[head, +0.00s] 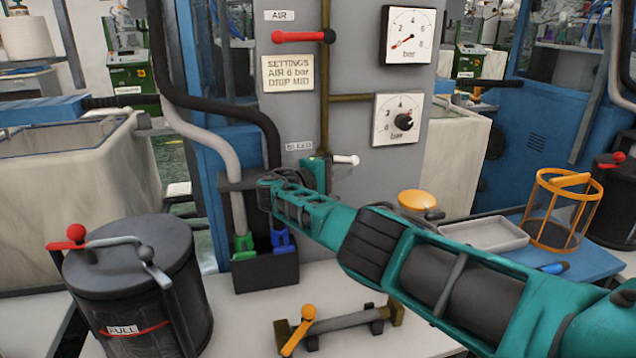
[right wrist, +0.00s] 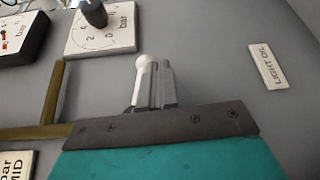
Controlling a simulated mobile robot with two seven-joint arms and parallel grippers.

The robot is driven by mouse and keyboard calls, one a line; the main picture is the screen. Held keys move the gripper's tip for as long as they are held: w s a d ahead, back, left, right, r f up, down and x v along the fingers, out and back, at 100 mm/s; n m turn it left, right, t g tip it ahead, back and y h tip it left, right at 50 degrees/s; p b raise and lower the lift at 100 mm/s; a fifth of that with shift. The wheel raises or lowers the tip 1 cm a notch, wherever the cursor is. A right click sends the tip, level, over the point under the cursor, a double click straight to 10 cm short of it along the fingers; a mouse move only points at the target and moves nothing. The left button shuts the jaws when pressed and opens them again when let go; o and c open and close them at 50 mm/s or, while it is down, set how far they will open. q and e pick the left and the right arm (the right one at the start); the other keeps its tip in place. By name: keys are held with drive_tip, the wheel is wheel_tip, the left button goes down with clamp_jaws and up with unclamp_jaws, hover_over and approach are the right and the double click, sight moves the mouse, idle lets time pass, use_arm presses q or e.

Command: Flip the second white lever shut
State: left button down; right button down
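One white lever (head: 346,160) with a ball end shows on the grey panel in the head view, sticking out to the right beside my right gripper (head: 328,161). In the right wrist view, the white lever (right wrist: 142,80) stands just left of my gripper's grey fingers (right wrist: 163,84). The fingers look closed together, with the lever beside them, not between them. I cannot tell if they touch it. The lever's base is hidden behind the gripper body. A second white lever is not distinguishable. My left gripper is out of view.
A red lever (head: 303,36) lies under the AIR label. Two gauges (head: 408,36) and (head: 398,119) sit on the panel's right.

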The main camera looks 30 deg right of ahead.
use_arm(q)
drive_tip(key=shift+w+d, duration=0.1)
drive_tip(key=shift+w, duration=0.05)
use_arm(e)
drive_tip(key=shift+s+d, duration=0.1)
drive_tip(key=shift+d, duration=0.3)
drive_tip(key=shift+r, duration=0.2)
drive_tip(key=shift+a+f, duration=0.1)
drive_tip(key=shift+f, duration=0.1)
